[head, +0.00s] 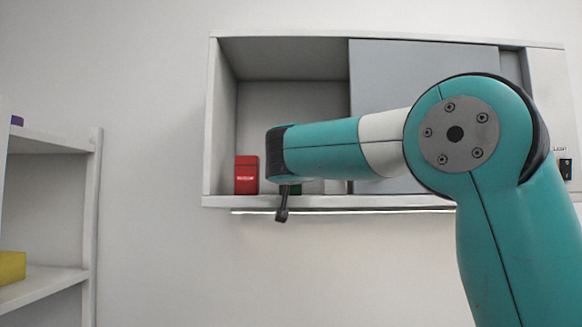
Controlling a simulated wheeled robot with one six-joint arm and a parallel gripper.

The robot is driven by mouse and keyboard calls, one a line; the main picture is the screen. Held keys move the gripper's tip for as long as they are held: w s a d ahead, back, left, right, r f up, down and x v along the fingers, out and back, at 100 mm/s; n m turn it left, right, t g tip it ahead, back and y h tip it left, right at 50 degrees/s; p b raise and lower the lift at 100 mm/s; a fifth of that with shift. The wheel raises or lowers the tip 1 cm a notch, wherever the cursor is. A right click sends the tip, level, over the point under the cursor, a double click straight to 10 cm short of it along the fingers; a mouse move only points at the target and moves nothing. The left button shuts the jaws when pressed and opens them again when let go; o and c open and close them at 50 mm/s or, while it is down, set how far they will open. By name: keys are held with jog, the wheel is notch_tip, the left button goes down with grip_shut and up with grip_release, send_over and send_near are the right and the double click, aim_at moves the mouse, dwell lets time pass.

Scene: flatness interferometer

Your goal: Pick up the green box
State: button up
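A small patch of dark green (296,189), probably the green box, shows at the front of the open cabinet's floor, just below my forearm. Most of it is hidden behind my arm. My gripper (283,205) hangs down from the arm's end, in front of the cabinet's lower edge and just left of the green patch in the picture. Only a dark, narrow finger part shows, so its opening cannot be seen. I cannot tell whether it touches the green thing.
A red box (246,175) stands upright in the cabinet's left part. The wall cabinet (215,130) is open at left; a grey sliding panel (400,75) covers its right part. A white shelf (95,200) at far left holds a yellow thing (11,267) and a purple thing (17,121).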

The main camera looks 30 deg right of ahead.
jog(key=shift+w+d, duration=0.15)
jog(key=shift+w, duration=0.05)
jog(key=c, duration=1)
jog(key=shift+c, duration=0.4)
